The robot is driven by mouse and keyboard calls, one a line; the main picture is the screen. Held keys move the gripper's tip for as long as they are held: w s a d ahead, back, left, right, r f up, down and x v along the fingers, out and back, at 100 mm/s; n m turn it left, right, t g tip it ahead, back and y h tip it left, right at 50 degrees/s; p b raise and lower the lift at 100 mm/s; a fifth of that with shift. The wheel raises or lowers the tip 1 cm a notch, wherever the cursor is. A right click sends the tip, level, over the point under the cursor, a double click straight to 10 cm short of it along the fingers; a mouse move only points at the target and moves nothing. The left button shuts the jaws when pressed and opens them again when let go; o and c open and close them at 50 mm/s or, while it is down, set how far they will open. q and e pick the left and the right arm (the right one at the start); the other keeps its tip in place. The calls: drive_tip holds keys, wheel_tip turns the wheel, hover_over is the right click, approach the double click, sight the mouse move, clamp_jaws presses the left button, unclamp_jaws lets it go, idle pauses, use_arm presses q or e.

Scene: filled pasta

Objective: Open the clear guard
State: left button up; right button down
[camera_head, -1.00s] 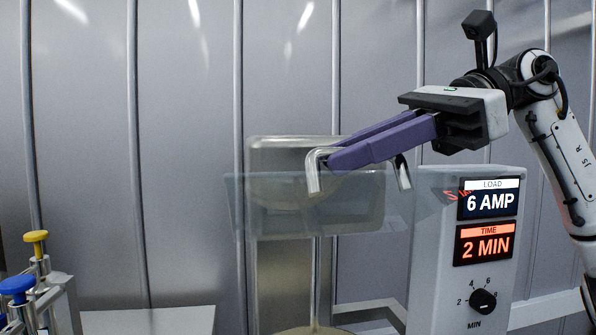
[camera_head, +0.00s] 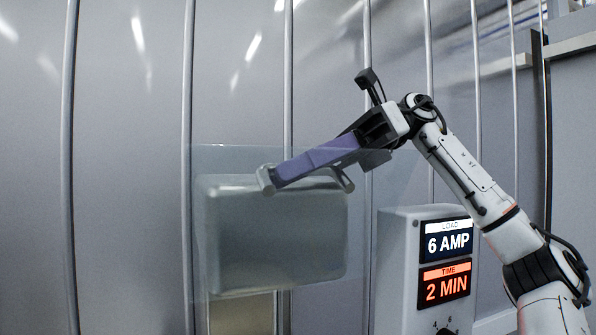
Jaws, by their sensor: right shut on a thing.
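The clear guard (camera_head: 378,182) is a see-through panel standing raised in front of the machine in the head view. A metal bar handle (camera_head: 346,181) runs across its upper part. My right gripper (camera_head: 275,183) is shut on that handle with its purple fingers, reaching in from the right. The fingers cover the middle of the handle, and its two bent ends show on either side. A rounded grey housing (camera_head: 275,245) shows through the panel. My left gripper is not in view.
A grey control box (camera_head: 397,260) stands to the right of the guard, with displays reading 6 AMP (camera_head: 447,241) and 2 MIN (camera_head: 444,284). A ribbed grey wall (camera_head: 130,180) is behind. The space at the left is clear.

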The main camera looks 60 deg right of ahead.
drive_tip(key=shift+w+d+f, duration=0.15)
drive_tip(key=shift+w+d, duration=0.1)
drive_tip(key=shift+w, duration=0.05)
idle(0.4)
drive_tip(key=c, duration=1.8)
unclamp_jaws()
drive_tip(key=shift+w+d, duration=0.1)
drive_tip(key=shift+d, duration=0.05)
drive_tip(key=shift+o, duration=0.2)
drive_tip(key=v, duration=1)
drive_tip(key=shift+p, duration=0.35)
